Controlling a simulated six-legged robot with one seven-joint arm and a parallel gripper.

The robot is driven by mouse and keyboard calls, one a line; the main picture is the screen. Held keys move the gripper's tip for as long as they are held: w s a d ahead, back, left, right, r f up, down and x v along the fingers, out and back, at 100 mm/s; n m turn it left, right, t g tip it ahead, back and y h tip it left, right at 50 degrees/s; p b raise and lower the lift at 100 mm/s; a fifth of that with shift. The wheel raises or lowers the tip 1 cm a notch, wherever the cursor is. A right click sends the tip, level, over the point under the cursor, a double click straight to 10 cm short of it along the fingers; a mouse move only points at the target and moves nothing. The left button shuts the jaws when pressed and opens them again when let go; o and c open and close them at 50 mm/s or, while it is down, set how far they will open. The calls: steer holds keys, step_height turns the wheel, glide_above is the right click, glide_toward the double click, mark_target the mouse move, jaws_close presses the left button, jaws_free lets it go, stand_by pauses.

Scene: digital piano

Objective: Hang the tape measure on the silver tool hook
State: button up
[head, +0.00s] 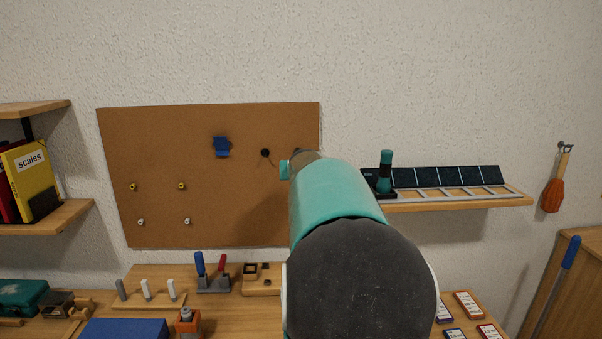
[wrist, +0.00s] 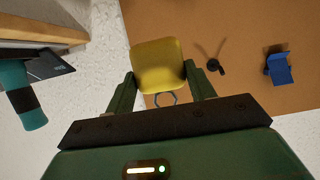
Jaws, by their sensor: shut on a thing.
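In the wrist view, my gripper (wrist: 160,72) is shut on the yellow tape measure (wrist: 160,60), a rounded block between the two green fingers. A small grey ring (wrist: 167,98) shows at its near edge. The tape measure is in front of the brown board's edge, beside a black hook (wrist: 213,66); the depth between them is unclear. In the head view my arm hides the gripper and the tape measure. I cannot single out the silver tool hook; small pale pegs (head: 187,221) sit low on the board, and a grey hook (head: 564,145) is on the right wall.
The brown board (head: 225,220) also bears a blue holder (head: 221,146) and brass-coloured pegs (head: 182,186). A shelf (head: 460,202) with dark panels and a teal-black cylinder (head: 386,172) is to the right. An orange brush (head: 553,195) hangs at far right. The table below is crowded.

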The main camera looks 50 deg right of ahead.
steer(key=r+x, duration=0.1)
steer(key=x, duration=0.8)
steer(key=shift+w+d+r, duration=0.35)
steer(key=shift+w, duration=0.05)
stand_by(0.5)
steer(key=shift+f, duration=0.1)
stand_by(0.8)
steer(key=o, duration=1.2)
steer(key=shift+s+a, duration=0.1)
steer(key=shift+v, duration=2.4)
steer(key=v, duration=1.3)
steer(key=shift+s+a, duration=0.25)
steer(key=shift+s, duration=0.05)
